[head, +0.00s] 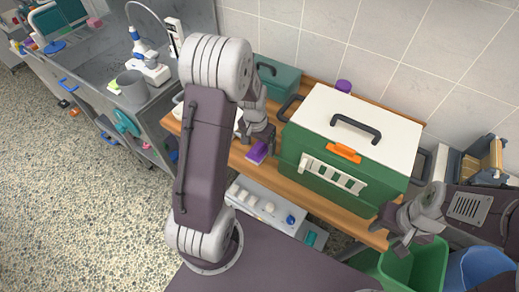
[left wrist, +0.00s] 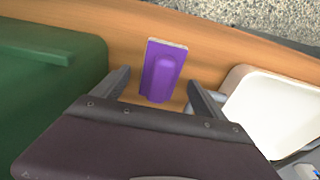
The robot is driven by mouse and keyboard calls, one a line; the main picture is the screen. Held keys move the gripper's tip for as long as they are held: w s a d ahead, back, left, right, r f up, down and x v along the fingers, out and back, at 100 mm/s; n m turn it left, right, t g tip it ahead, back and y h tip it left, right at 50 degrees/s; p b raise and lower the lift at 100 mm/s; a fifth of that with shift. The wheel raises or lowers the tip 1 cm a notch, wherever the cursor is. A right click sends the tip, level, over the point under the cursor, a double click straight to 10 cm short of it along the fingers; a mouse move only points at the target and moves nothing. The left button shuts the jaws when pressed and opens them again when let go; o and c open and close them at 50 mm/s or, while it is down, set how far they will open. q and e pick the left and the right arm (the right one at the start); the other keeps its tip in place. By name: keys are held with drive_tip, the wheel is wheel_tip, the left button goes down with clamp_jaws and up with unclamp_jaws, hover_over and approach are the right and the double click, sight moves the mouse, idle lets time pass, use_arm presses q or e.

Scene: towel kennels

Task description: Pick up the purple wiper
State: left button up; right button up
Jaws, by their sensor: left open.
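The purple wiper (head: 257,153) lies on the wooden bench top (head: 296,190), near its front edge and left of the green kennel. In the left wrist view the wiper (left wrist: 162,70) is a purple block with a raised grip and a pale far edge. My left gripper (head: 257,141) is over it, pointing down. Its open fingers (left wrist: 163,88) show on either side of the wiper's near part, with gaps between; I cannot tell how far above the bench they are. My right gripper (head: 388,232) hangs near the bench's right front, empty as far as I see; its jaw gap is unclear.
The green kennel (head: 330,178) with a white lid stands close right of my left gripper. A white tray (left wrist: 268,115) is on the wiper's other side. A teal box (head: 279,78) and purple-topped item (head: 343,86) stand behind. A green bin (head: 425,262) is below right.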

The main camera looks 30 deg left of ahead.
sight(259, 145)
use_arm(q)
drive_tip(key=shift+w+f, duration=0.15)
drive_tip(key=shift+f, duration=0.75)
drive_tip(key=c, duration=1.5)
wheel_tip(259, 145, up, 10)
drive_tip(key=shift+r+p, duration=0.1)
drive_tip(key=shift+p, duration=0.25)
